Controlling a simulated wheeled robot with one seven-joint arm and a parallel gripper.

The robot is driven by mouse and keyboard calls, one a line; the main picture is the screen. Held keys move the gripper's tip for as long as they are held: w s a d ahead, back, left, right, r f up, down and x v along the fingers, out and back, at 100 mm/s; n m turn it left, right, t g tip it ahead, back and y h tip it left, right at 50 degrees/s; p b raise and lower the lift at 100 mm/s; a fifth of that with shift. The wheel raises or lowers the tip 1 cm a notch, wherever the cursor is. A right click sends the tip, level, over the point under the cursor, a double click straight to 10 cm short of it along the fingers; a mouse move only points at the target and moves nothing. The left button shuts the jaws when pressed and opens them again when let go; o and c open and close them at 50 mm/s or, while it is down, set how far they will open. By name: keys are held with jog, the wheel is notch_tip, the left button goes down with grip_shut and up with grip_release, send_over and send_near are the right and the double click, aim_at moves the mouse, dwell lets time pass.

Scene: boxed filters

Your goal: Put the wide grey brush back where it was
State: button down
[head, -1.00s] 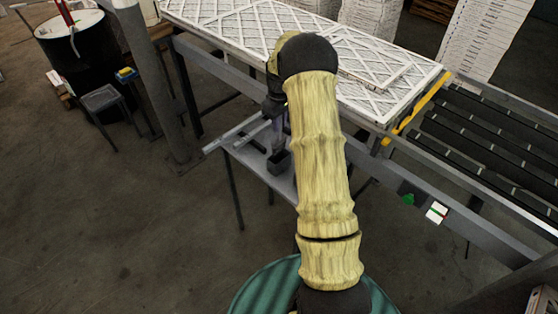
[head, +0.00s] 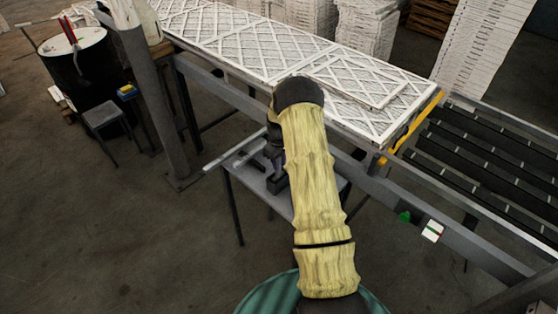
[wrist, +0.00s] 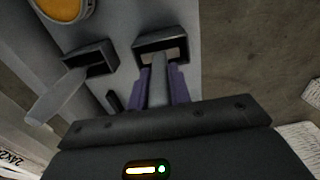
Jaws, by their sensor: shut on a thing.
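My gripper (wrist: 161,82) has purple fingers shut on the grey handle of a brush, which I take as the wide grey brush (wrist: 160,43). Its dark-rimmed rectangular head points away from my gripper, over a grey surface; I cannot tell if it touches. A second brush (wrist: 88,59) with a similar dark head and a pale handle lies to its left, apart. In the head view, the small grey side table (head: 232,162) stands beside the bench, with dark shapes on it. My arm hides part of it and most of my gripper.
A long bench carries white lattice filters (head: 240,45), with a roller conveyor (head: 470,155) to its right. A grey post (head: 160,100), a stool (head: 103,115) and a black drum (head: 80,65) stand left. The wrist view shows a round orange-yellow thing (wrist: 60,8) at upper left.

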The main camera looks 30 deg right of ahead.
jog(key=shift+w+a+f, duration=0.1)
jog(key=shift+f, duration=0.1)
jog(key=shift+a, duration=0.15)
jog(key=shift+s, duration=0.2)
jog(key=shift+f, duration=0.15)
jog(key=c, duration=1.3)
grip_release()
jog(key=shift+d, duration=0.25)
jog(key=shift+a, duration=0.1)
jog(key=shift+r, duration=0.3)
notch_tip(320, 180, up, 12)
jog(key=b, duration=0.5)
